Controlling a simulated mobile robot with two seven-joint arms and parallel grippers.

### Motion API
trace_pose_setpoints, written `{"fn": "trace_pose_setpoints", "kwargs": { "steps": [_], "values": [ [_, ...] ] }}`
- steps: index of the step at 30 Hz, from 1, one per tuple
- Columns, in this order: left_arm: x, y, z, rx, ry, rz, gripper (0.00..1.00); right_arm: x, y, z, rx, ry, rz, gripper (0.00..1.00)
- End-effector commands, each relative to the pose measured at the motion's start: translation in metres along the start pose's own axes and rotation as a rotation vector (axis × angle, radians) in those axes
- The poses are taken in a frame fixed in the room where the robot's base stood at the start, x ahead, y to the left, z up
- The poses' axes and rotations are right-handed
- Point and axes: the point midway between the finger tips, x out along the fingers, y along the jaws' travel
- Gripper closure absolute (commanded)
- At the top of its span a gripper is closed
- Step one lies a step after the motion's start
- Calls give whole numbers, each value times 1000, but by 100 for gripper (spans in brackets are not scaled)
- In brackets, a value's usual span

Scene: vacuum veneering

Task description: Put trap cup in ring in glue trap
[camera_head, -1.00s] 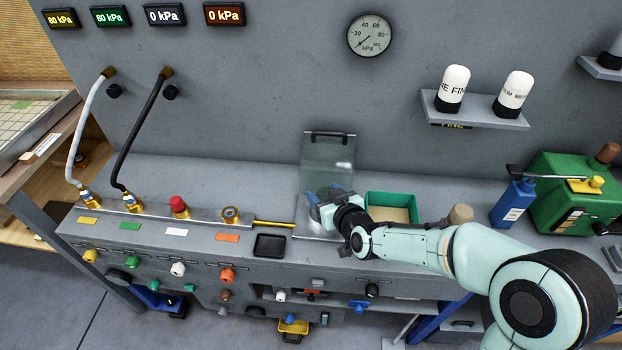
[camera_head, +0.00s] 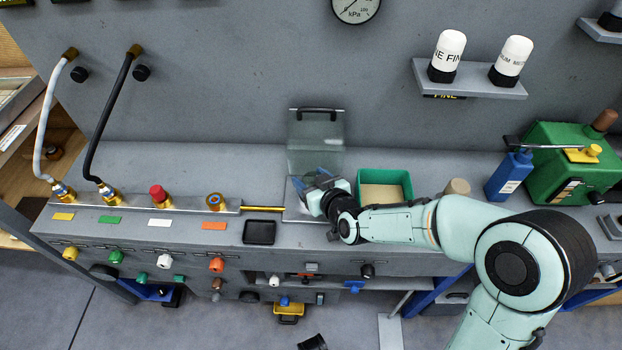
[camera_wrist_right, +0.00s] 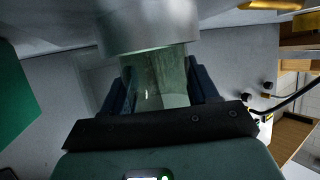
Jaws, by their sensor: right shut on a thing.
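My right gripper (camera_head: 313,188) is in front of the clear upright panel with a black handle (camera_head: 316,142), at the glue trap's place on the bench. In the right wrist view its dark blue fingers (camera_wrist_right: 162,88) are shut on a clear, greenish trap cup (camera_wrist_right: 158,78). A round, metal-grey ring-like part (camera_wrist_right: 148,27) sits at the cup's far end and hides that end. I cannot tell whether the cup is inside it or only against it. In the head view the gripper hides the cup and most of the pale trap base (camera_head: 296,212). My left gripper is not seen.
A green tray (camera_head: 385,174) stands close right of the gripper, with a tan round piece (camera_head: 457,187) beyond it. A black shallow tray (camera_head: 259,232) and valve fittings (camera_head: 158,197) lie left. A blue bottle (camera_head: 508,177) and green machine (camera_head: 565,160) stand right.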

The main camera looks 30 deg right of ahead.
Motion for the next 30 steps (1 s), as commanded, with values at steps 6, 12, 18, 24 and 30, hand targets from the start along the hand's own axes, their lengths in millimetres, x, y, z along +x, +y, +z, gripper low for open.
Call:
{"fn": "trace_pose_setpoints", "kwargs": {
  "steps": [6, 12, 18, 24, 30],
  "values": [
    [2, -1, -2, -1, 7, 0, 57, 0, 0, 1, 0, 0, 0, 16],
    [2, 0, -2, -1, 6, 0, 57, 0, 0, 1, 0, 0, 0, 16],
    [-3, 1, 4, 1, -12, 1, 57, -8, 0, -3, -1, 1, 0, 16],
    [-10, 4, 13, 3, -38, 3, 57, -50, 1, -4, -2, 4, 2, 16],
    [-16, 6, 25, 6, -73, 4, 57, -96, 0, -3, -1, 6, 2, 16]
  ]
}}
